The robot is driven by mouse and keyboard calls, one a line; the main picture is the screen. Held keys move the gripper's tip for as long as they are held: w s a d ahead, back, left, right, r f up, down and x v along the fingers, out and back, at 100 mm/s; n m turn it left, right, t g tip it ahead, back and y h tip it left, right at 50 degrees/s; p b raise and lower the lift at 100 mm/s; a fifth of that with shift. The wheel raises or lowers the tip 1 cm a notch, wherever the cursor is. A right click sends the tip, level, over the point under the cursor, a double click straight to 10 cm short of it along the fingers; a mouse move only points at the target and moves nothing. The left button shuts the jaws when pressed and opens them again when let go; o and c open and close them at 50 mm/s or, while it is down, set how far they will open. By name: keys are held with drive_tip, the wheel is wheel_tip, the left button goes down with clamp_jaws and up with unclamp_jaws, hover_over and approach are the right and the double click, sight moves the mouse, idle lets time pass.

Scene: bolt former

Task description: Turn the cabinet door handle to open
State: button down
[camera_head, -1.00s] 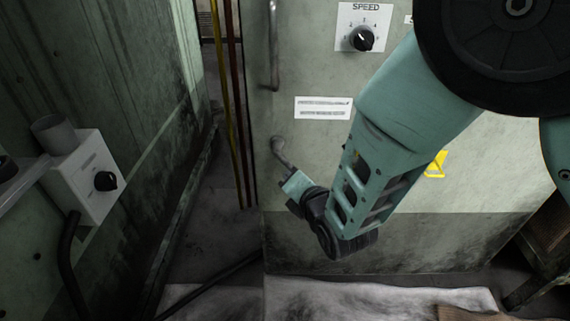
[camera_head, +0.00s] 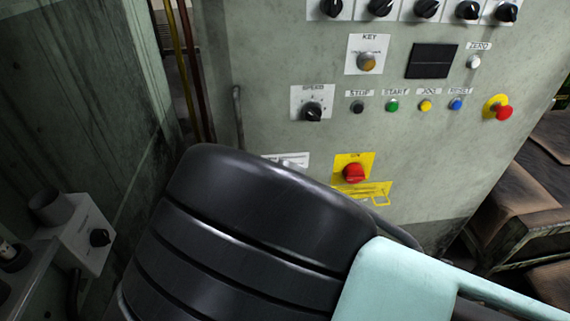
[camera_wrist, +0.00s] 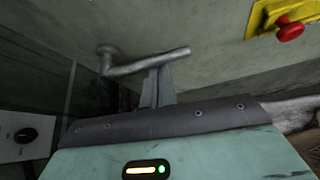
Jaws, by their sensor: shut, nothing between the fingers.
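The cabinet door handle (camera_wrist: 145,64) is a grey metal lever on a round base at its left end, on the pale green cabinet front (camera_wrist: 205,30) in the wrist view. It lies roughly level, its right end slightly higher. My gripper (camera_wrist: 157,78) is shut and empty. Its fingertips are right at the lever's middle, overlapping its lower edge in the picture. I cannot tell whether they touch it. In the head view my arm hides the handle and gripper; the cabinet front (camera_head: 270,60) shows behind, and its door looks shut.
A red emergency button (camera_head: 355,173) on a yellow plate sits on the cabinet, also at upper right in the wrist view (camera_wrist: 290,31). A vertical bar (camera_head: 238,118) is at the cabinet's left. A white knob box (camera_head: 88,240) stands at left. A bench (camera_head: 535,200) is at right.

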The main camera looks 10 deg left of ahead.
drive_tip(key=shift+r+p, duration=0.3)
drive_tip(key=shift+p, duration=0.05)
idle(0.5)
